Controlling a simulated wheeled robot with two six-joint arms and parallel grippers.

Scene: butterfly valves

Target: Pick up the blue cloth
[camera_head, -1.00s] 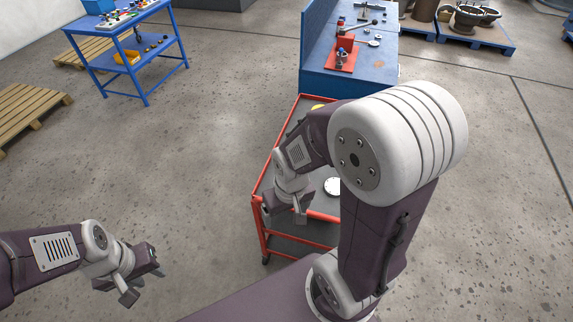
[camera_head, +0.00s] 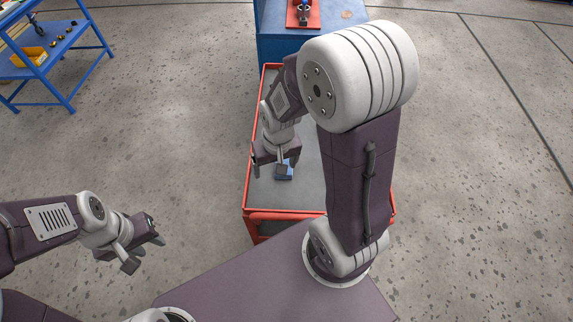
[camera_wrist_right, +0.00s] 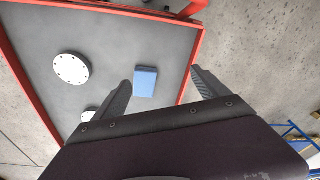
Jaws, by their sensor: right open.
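The blue cloth (camera_head: 286,173) is a small folded block lying flat on the grey top of the red cart (camera_head: 308,192). In the head view my right gripper (camera_head: 268,166) hides part of it. In the right wrist view the cloth (camera_wrist_right: 146,81) shows whole, between the lines of my open right fingers (camera_wrist_right: 161,77) and closer to the left one. The gripper is above the cart top, empty, and apart from the cloth. My left gripper (camera_head: 145,254) is open and empty over the floor to the left of the cart.
The wrist view shows a white round flange (camera_wrist_right: 71,69) and a second white disc (camera_wrist_right: 89,115) on the cart top. The cart has a raised red rim (camera_wrist_right: 196,50). A blue workbench (camera_head: 280,46) stands behind it. A blue table (camera_head: 45,60) is far left.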

